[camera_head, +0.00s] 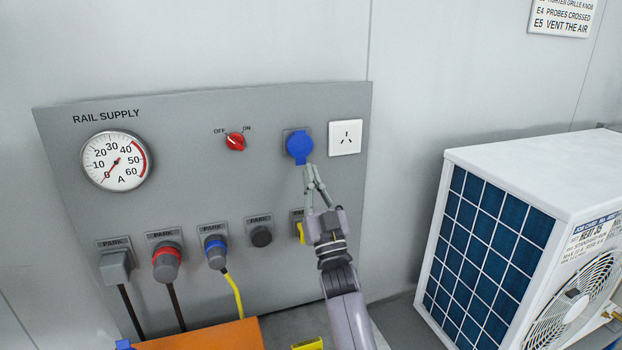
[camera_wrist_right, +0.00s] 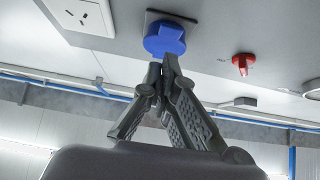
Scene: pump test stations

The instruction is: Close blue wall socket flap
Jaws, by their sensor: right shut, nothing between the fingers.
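The blue wall socket flap (camera_head: 299,147) is a round cover with a small tab at its bottom, on a grey square plate on the panel. It covers the socket's face; I cannot tell whether it sits fully flush. It also shows in the right wrist view (camera_wrist_right: 165,38), just beyond the fingertips. My right gripper (camera_head: 309,168) is shut and empty, its tips just below the flap by the tab. The tips also show in the right wrist view (camera_wrist_right: 162,66); I cannot tell whether they touch the flap. My left gripper is not in view.
A white socket (camera_head: 345,138) is right of the flap, and a red OFF/ON knob (camera_head: 235,142) is left. A gauge (camera_head: 117,161) and several parked plugs are on the panel (camera_head: 200,195). A white unit (camera_head: 530,170) stands at right. An orange surface (camera_head: 205,336) lies below.

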